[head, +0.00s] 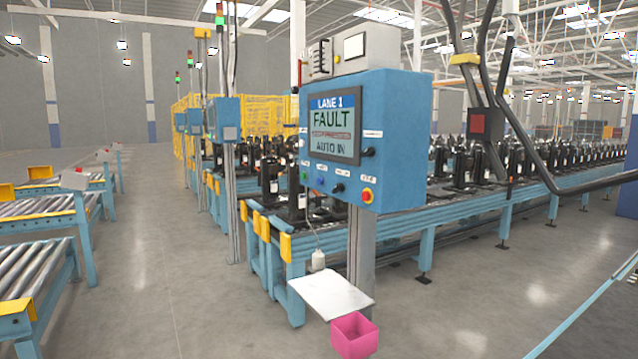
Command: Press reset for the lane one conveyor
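The lane one control box (399,140) is blue and stands on a grey post right of the picture's middle. Its screen (331,130) reads "LANE 1", "FAULT" and "AUTO IN". Small buttons sit left of and below the screen, including a blue one (320,181) and a black knob (338,188). A red button on a yellow base (367,196) is at the lower right, and another black knob (368,152) is right of the screen. The button labels are too small to read, so I cannot tell which is reset. Neither gripper is in view.
A white shelf (332,292) and a pink bin (355,337) stand low in front of the box's post. Behind, a blue conveyor (470,215) carries several black compressors. Roller conveyors (40,265) are at the left. The grey floor (180,270) between is clear.

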